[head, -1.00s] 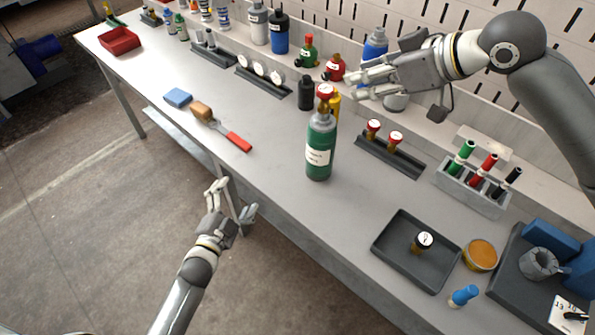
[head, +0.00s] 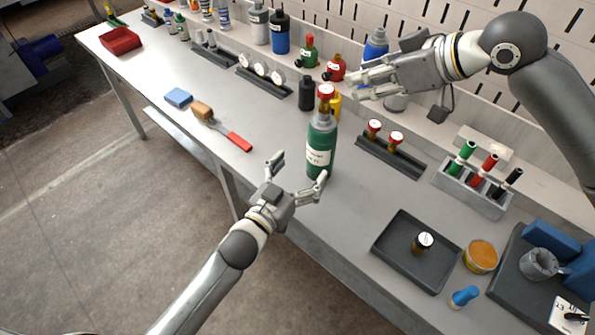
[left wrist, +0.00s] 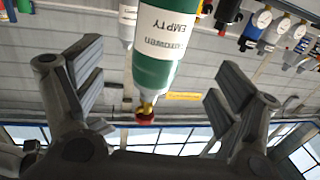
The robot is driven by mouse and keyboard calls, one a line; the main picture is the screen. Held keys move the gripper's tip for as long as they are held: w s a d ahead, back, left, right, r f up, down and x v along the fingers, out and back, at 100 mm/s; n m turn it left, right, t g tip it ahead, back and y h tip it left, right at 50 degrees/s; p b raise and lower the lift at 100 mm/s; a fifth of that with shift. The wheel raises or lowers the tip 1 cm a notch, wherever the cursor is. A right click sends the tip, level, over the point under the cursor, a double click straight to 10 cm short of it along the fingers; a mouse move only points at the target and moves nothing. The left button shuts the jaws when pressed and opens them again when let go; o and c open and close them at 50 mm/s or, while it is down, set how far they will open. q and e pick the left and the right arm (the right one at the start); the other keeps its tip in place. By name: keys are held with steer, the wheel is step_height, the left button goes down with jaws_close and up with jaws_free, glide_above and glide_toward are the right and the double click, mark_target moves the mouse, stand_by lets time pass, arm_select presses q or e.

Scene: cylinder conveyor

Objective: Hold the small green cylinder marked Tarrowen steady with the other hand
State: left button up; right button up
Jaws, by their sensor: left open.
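The small green cylinder (head: 321,140) stands upright near the front edge of the bench, with a white label, grey shoulder and red-topped valve. In the left wrist view the cylinder (left wrist: 153,60) appears inverted, and its label reads Tarrowen and EMPTY. My left gripper (head: 299,168) is open in front of the cylinder at the bench edge. The cylinder lies between the directions of its spread fingers (left wrist: 158,85), with no clear contact. My right gripper (head: 354,86) is above the bench, behind and right of the cylinder's top. Its jaw gap is hard to judge.
A black bottle (head: 306,93) and a partly hidden yellow one (head: 335,104) stand behind the cylinder. A red-handled brush (head: 238,141) lies left. Bench space immediately left of the cylinder is clear.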

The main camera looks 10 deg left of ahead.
mark_target(322, 143)
arm_select(q)
steer(key=x, duration=1)
steer(key=shift+w, duration=0.1)
steer(key=shift+c, duration=0.5)
